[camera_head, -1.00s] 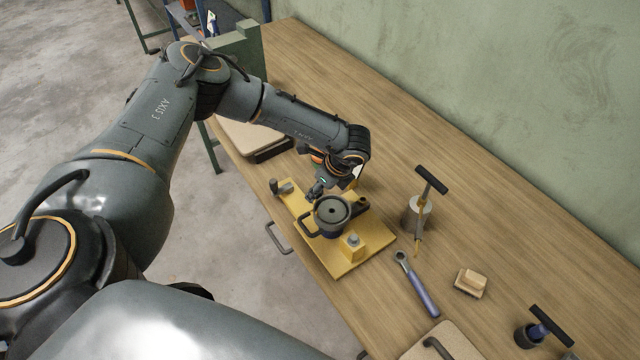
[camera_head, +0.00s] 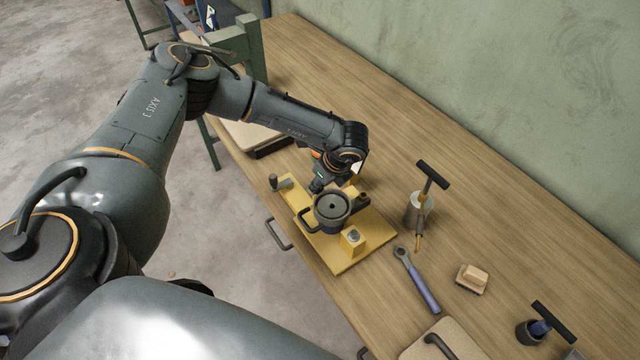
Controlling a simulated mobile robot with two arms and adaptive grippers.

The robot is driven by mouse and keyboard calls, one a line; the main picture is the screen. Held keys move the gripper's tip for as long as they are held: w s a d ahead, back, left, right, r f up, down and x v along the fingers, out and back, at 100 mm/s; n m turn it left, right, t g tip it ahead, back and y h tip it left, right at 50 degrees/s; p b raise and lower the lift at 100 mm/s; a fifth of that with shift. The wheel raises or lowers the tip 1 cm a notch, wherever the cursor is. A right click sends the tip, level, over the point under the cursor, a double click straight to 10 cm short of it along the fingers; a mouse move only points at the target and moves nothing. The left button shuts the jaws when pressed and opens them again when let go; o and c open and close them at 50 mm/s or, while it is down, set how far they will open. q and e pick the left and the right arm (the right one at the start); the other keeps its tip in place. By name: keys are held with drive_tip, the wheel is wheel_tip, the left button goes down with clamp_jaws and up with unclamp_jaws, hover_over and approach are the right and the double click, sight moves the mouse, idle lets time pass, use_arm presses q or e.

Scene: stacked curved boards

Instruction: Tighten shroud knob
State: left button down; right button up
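A yellow fixture plate (camera_head: 352,257) lies on the wooden bench near its front edge. A dark round shroud-like part (camera_head: 332,208) with a side handle sits on it. A small dark knob (camera_head: 363,198) shows at the part's back right, and another knob-like piece (camera_head: 281,183) is at the plate's far left corner. A yellow block with a grey top (camera_head: 353,240) stands at the front. My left gripper (camera_head: 318,186) points down close behind the round part. Its fingertips are small and partly hidden, so I cannot tell their opening or contact. My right gripper is not in view.
A blue-handled ratchet wrench (camera_head: 418,282) lies right of the plate. A T-handled tool in a metal cup (camera_head: 419,208), a wooden brush (camera_head: 472,279) and another T-handled tool (camera_head: 543,328) stand or lie farther right. The bench's back right is clear.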

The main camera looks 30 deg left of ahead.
use_arm(q)
drive_tip(key=m+b, duration=0.1)
drive_tip(key=b, duration=0.1)
drive_tip(key=m+t+b, duration=0.1)
drive_tip(key=m+b, duration=0.2)
drive_tip(key=b, duration=0.1)
drive_tip(key=shift+s+a+f+t+h, duration=0.1)
drive_tip(key=shift+a+f+t+h, duration=0.05)
drive_tip(key=shift+f+t+h, duration=0.15)
drive_tip(key=shift+r+m+b, duration=0.15)
drive_tip(key=shift+m+b, duration=0.8)
drive_tip(key=shift+m, duration=0.05)
drive_tip(key=shift+r+m+t+h+b, duration=0.15)
drive_tip(key=shift+m+t+h+b, duration=0.15)
drive_tip(key=shift+b, duration=0.05)
drive_tip(key=c, duration=1.1)
unclamp_jaws()
drive_tip(key=shift+s, duration=0.1)
